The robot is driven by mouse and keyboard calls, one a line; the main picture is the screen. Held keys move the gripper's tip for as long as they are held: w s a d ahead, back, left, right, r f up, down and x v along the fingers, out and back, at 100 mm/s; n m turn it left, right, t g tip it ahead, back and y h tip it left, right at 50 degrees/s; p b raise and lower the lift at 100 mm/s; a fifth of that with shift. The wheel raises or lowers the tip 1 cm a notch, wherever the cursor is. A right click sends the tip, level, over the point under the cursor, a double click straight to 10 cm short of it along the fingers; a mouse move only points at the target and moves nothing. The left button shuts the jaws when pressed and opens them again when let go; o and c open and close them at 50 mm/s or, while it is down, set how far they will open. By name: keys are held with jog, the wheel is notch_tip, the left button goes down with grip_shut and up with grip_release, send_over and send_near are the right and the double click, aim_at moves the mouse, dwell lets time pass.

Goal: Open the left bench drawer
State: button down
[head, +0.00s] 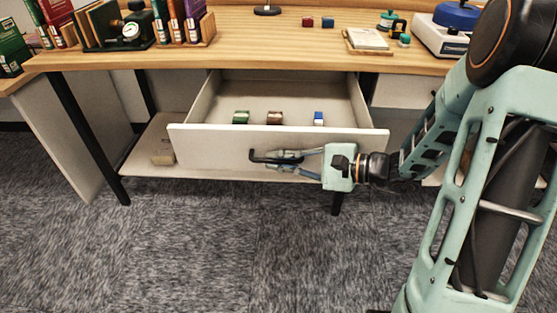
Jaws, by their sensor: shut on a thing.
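The bench drawer (212,137) is pulled out from under the wooden bench top, and its inside shows. A green block (241,117), a brown block (274,118) and a blue and white block (319,118) stand in a row on its floor. A dark bar handle (262,158) is on the middle of the drawer front. My gripper (290,160) reaches in from the right, low against the front, and is shut on the handle. The fingers partly hide the handle.
The wooden bench top (240,50) holds books, a gauge device (130,31), small red and blue blocks, a notepad (367,39) and a scale (440,38). A lower shelf (150,140) with a small box is at left. The carpet in front is clear.

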jog(key=c, duration=2.3)
grip_release()
jog(key=shift+d, duration=0.15)
jog(key=v, duration=1.2)
jog(key=shift+f, duration=0.1)
